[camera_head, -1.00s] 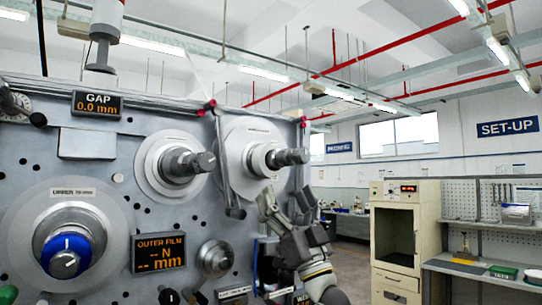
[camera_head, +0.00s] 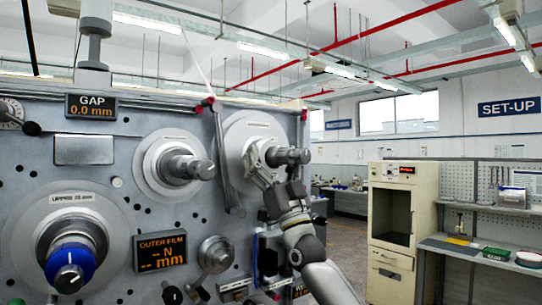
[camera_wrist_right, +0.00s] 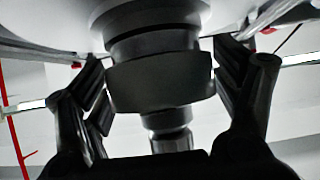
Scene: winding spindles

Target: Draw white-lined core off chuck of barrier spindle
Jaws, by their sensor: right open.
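The upper right spindle has a pale round flange (camera_head: 238,135) and a dark chuck (camera_head: 290,157) pointing out of the panel. My right gripper (camera_head: 262,163) is at this chuck, its fingers close to the flange. In the right wrist view my open fingers (camera_wrist_right: 160,82) stand on both sides of a dark, wide collar (camera_wrist_right: 160,82), with small gaps. A narrower knob-like end (camera_wrist_right: 170,132) shows below the collar. I cannot make out a white lining on a core, nor a label naming this spindle as barrier. My left gripper is not in view.
A second spindle (camera_head: 185,165) sticks out to the left. A larger one with a blue ring (camera_head: 70,262) is at lower left. A thin arm (camera_head: 224,165) hangs beside the right flange. A cream cabinet (camera_head: 403,185) and shelf bench stand right, across open floor.

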